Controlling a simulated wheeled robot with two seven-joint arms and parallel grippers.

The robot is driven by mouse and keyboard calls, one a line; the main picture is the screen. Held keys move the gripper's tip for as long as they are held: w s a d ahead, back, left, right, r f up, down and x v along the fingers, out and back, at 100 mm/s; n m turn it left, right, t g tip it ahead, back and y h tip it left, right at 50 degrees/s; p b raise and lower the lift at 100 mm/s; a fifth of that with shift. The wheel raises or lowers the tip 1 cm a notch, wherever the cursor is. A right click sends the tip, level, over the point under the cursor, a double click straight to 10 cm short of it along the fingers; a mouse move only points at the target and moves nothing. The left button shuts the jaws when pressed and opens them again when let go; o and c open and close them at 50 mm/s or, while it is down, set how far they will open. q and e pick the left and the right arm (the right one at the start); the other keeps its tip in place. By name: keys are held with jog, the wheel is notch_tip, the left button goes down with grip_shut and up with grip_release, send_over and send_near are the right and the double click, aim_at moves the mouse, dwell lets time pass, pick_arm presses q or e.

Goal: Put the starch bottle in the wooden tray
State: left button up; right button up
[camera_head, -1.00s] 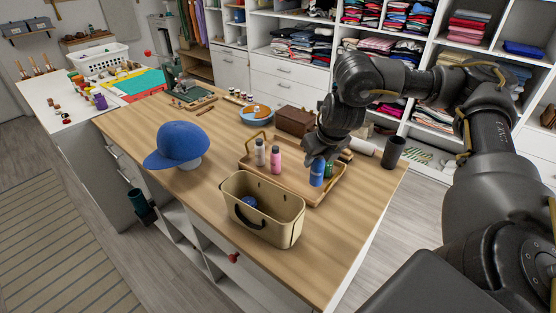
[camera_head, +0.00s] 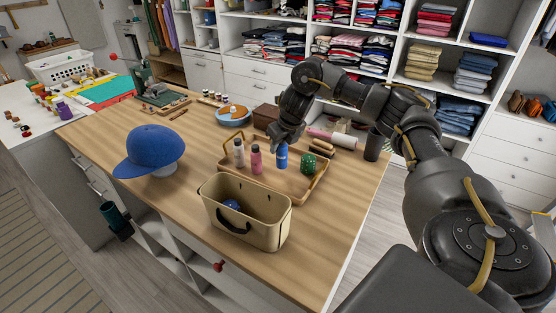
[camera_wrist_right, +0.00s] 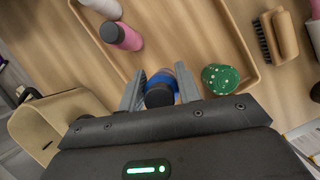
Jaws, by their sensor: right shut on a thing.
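The wooden tray (camera_head: 309,193) lies on the table and shows in part in the right wrist view (camera_wrist_right: 243,50). My right gripper (camera_head: 283,143) is shut on the cap end of an upright blue bottle (camera_head: 281,157), inside the tray's outline. In the right wrist view the gripper (camera_wrist_right: 160,88) has a finger on each side of the blue bottle (camera_wrist_right: 160,94). I cannot tell whether its base touches the tray. A white bottle (camera_head: 239,153) and a pink bottle (camera_head: 256,159) stand in the tray. No label is readable, so which is starch is unclear.
A beige basket (camera_head: 265,226) stands in front, with a blue cap (camera_head: 150,150) to the left. A brush (camera_wrist_right: 279,36) and a dark cup (camera_head: 374,142) are at the right.

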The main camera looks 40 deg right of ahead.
jog(key=x, duration=0.4)
jog(key=shift+w+d+f, duration=0.15)
jog(key=shift+d+f, duration=0.15)
jog(key=shift+f, duration=0.05)
jog(key=shift+f+p, duration=0.3)
jog(key=shift+f, duration=0.2)
pick_arm(q)
jog(key=shift+s, duration=0.45)
jog(key=shift+a, duration=0.1)
pick_arm(e)
jog(key=o, duration=1.1)
jog(key=shift+f, duration=0.1)
